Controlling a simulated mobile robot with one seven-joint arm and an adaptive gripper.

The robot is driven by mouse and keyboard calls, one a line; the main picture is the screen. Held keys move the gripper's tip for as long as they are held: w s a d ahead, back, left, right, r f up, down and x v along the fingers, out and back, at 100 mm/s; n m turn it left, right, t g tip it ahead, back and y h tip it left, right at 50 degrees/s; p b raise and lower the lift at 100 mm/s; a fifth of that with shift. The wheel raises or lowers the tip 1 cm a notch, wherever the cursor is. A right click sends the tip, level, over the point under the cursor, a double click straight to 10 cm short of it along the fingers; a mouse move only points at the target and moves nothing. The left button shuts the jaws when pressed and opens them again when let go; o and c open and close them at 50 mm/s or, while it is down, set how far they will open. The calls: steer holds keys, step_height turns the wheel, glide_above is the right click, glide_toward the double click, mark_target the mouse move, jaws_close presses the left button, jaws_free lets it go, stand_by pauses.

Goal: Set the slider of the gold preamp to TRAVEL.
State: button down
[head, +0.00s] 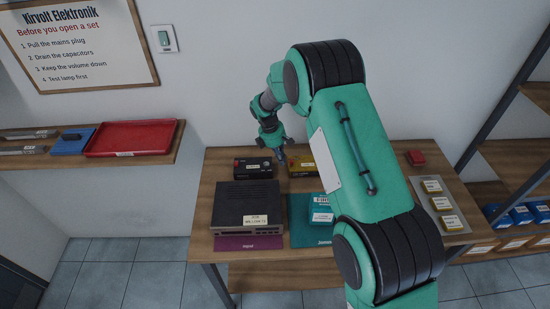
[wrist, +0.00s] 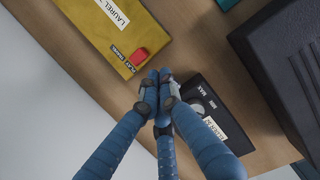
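The gold preamp (head: 302,166) lies on the wooden table in the head view, partly hidden by my arm. In the wrist view its gold face (wrist: 95,32) fills the upper left, with a white name label. A red slider knob (wrist: 139,55) sits at its near end beside a small dark label; which marked position it stands at is too small to tell. My gripper (wrist: 159,76) has its blue fingertips drawn together just below and right of the red knob, with nothing seen between them. The tips appear apart from the knob; their height above it is unclear. In the head view my gripper (head: 280,155) is above the table's back.
A black unit (wrist: 217,118) with a knob and MIN/MAX marks lies close right of the fingers. A large dark hi-fi deck (head: 245,200) stands in front. A teal unit (head: 324,199) and a tray of yellow boxes (head: 458,226) are to the right. The wall is close behind.

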mark_target(291, 162)
steer(key=shift+d+f, duration=0.1)
steer(key=shift+d, duration=0.3)
steer(key=shift+d, duration=1.55)
steer(key=shift+a, duration=0.1)
steer(key=shift+a, duration=0.4)
steer(key=a, duration=0.3)
steer(key=v, duration=1)
